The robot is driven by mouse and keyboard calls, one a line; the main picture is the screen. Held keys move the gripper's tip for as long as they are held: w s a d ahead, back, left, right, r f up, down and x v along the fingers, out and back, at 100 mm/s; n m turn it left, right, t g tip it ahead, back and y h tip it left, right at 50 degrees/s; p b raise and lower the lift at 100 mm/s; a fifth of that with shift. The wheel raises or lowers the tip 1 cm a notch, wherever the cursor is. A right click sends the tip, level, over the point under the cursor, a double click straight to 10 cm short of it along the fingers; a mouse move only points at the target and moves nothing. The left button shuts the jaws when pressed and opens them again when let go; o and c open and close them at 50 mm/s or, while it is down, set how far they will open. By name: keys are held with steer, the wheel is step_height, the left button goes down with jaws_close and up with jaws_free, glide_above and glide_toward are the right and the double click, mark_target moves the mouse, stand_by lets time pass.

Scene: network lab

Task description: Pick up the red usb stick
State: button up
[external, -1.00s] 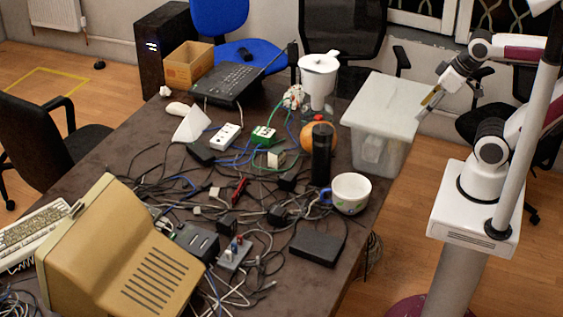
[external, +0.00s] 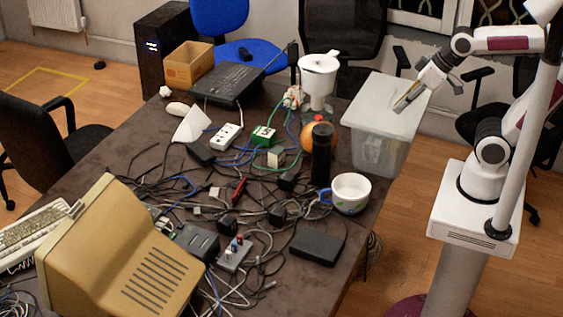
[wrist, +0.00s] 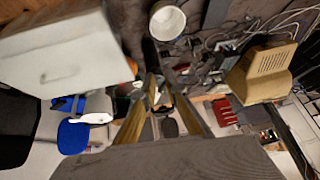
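A small red object (external: 239,191), too small to identify surely as the usb stick, lies among cables in the middle of the table. Another small red piece (external: 233,246) stands in the grey hub (external: 236,256) near the front, beside a blue one. My gripper (external: 402,106) is above the white plastic box at the right, well away from both red things. In the wrist view, my gripper's two long yellowish fingers (wrist: 158,82) are spread with a gap between them and hold nothing visible. The red pieces cannot be told apart clearly in the wrist view.
The lidded box (external: 385,110) is below my gripper. A black cylinder (external: 321,155), a white mug (external: 350,192) and an orange ball (external: 308,135) stand between it and the cables. A beige monitor (external: 120,245) fills the front left. Tangled cables cover the table's middle.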

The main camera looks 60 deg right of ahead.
steer(key=w+a+r+t+y, duration=0.1)
steer(key=w+a+y, duration=0.1)
steer(key=w+a, duration=0.6)
steer(key=t+h, duration=0.2)
steer(key=t, duration=0.3)
glide_above(240, 242)
steer(key=s+d, duration=0.1)
steer(key=s, duration=0.3)
step_height(240, 242, down, 24)
steer(key=shift+m+t+h, duration=0.4)
steer(key=shift+t+h, duration=0.1)
steer(key=shift+h, duration=0.1)
steer(key=s+f, duration=0.1)
steer(key=f, duration=0.3)
steer(key=s+f, duration=0.1)
steer(key=f, duration=0.2)
steer(key=shift+s+a, duration=0.35)
steer(key=shift+s+f, duration=0.2)
steer(key=shift+f, duration=0.1)
steer(key=shift+w, duration=0.15)
